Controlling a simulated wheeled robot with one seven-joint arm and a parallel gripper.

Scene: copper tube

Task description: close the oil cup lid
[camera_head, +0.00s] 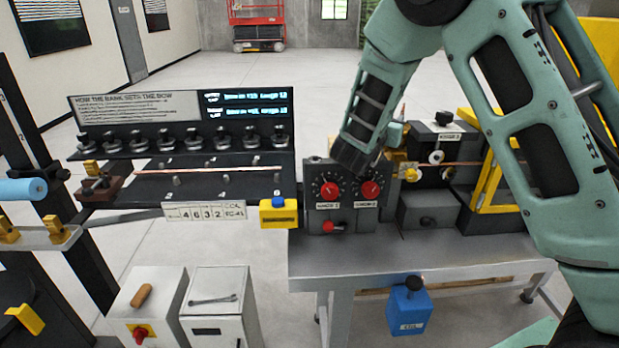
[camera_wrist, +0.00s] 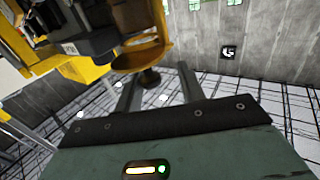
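A blue box (camera_head: 408,311) with a white label hangs at the front of the grey workbench, with a dark knob at its top. The label is too small to read surely, and I cannot tell whether this is the oil cup or how its lid stands. My arm reaches down behind the red-dial panel in the head view, where my gripper is hard to make out. In the wrist view my gripper (camera_wrist: 159,92) has its two grey fingers apart. A dark round knob (camera_wrist: 150,79) shows between them, below a yellow open-fronted part (camera_wrist: 142,57); contact cannot be told.
A panel with two red dials (camera_head: 350,188) stands on the grey workbench (camera_head: 450,255). A yellow-framed machine (camera_head: 491,180) stands to its right. A black rack with several knobs (camera_head: 180,141) is at left. Two white cabinets (camera_head: 216,307) stand front left. Floor is open behind.

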